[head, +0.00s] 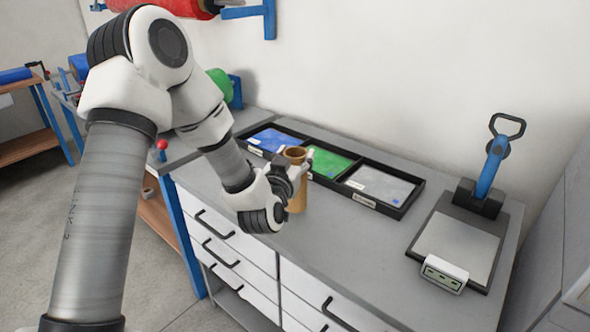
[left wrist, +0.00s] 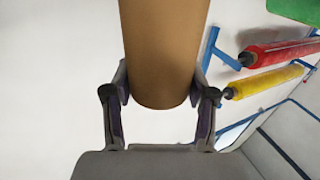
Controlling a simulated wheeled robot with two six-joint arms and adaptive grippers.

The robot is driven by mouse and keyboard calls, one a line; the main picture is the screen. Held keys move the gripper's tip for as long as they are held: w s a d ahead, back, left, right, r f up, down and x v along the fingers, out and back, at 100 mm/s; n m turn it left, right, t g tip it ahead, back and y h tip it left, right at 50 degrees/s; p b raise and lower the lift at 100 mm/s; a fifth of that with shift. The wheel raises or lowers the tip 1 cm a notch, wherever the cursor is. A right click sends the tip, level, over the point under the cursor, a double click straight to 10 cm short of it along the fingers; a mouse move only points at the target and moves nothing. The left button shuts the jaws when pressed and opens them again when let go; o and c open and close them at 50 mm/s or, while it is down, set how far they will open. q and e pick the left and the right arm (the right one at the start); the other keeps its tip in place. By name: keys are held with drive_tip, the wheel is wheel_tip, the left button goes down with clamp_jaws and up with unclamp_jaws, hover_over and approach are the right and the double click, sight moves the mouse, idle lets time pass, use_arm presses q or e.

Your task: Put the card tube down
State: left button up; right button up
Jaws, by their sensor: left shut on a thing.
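The card tube (head: 297,198) is a brown, hollow cylinder, upright at the front part of the grey bench top, in front of the black tray. My left gripper (head: 298,171) is shut on it, with fingers on both sides. In the left wrist view the tube (left wrist: 163,50) fills the upper middle, between the two fingertips of the left gripper (left wrist: 160,95). I cannot tell whether its lower end touches the bench. My right gripper is not in view.
The black tray (head: 407,206) holds blue, green and grey sheets in compartments. A device with a blue lever (head: 489,170) and flat plate (head: 458,247) stands at the right. The bench top (head: 363,245) between is clear. Red (left wrist: 282,52) and yellow (left wrist: 265,81) rolls hang on the wall.

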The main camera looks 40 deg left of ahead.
use_arm(q)
wheel_tip(320, 180, down, 3)
drive_tip(key=shift+d+f, duration=0.1)
drive_tip(key=shift+f, duration=0.1)
drive_tip(key=shift+f+b, duration=0.15)
drive_tip(key=shift+b, duration=0.2)
drive_tip(key=o, duration=1.4)
drive_tip(key=shift+c, duration=0.2)
